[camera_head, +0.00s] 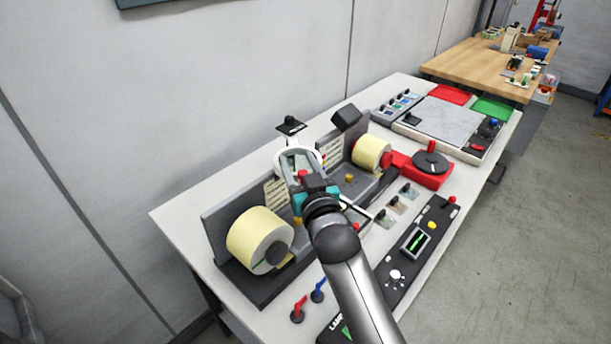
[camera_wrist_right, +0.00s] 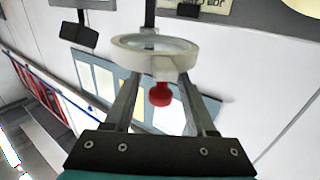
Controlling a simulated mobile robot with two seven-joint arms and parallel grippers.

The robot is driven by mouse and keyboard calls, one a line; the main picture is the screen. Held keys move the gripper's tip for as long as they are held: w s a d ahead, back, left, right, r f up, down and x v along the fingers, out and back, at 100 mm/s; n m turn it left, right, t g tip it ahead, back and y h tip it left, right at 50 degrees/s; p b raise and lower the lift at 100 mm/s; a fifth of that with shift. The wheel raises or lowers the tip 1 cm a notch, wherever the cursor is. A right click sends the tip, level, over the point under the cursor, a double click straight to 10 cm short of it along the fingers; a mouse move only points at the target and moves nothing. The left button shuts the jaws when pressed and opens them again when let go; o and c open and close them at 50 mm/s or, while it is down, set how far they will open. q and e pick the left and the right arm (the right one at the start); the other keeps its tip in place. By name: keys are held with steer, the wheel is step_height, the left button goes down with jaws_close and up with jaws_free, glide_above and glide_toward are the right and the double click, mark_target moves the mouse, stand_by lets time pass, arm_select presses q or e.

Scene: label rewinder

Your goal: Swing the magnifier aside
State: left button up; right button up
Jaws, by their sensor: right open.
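The magnifier is a white ring with a clear lens (camera_head: 297,156), standing over the middle of the label rewinder between its two rolls. In the right wrist view the ring (camera_wrist_right: 122,42) is just ahead of my fingers, with a short pale tab and a red knob (camera_wrist_right: 160,94) under it. My right gripper (camera_head: 300,179) is at the near side of the ring. Its jaws are open, and in the right wrist view the fingers (camera_wrist_right: 159,80) stand on either side of the red knob, with gaps visible. The gripper partly hides the ring's mount in the head view. My left gripper is not in view.
A large cream label roll (camera_head: 258,238) stands left of the gripper, a smaller one (camera_head: 371,153) right. A dark box (camera_head: 346,117) is behind. A red base with a black disc (camera_head: 431,163) and a control panel (camera_head: 416,243) lie to the right. Two levers (camera_head: 299,309) stand in front.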

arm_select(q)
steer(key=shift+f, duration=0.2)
arm_select(e)
steer(key=v, duration=1.5)
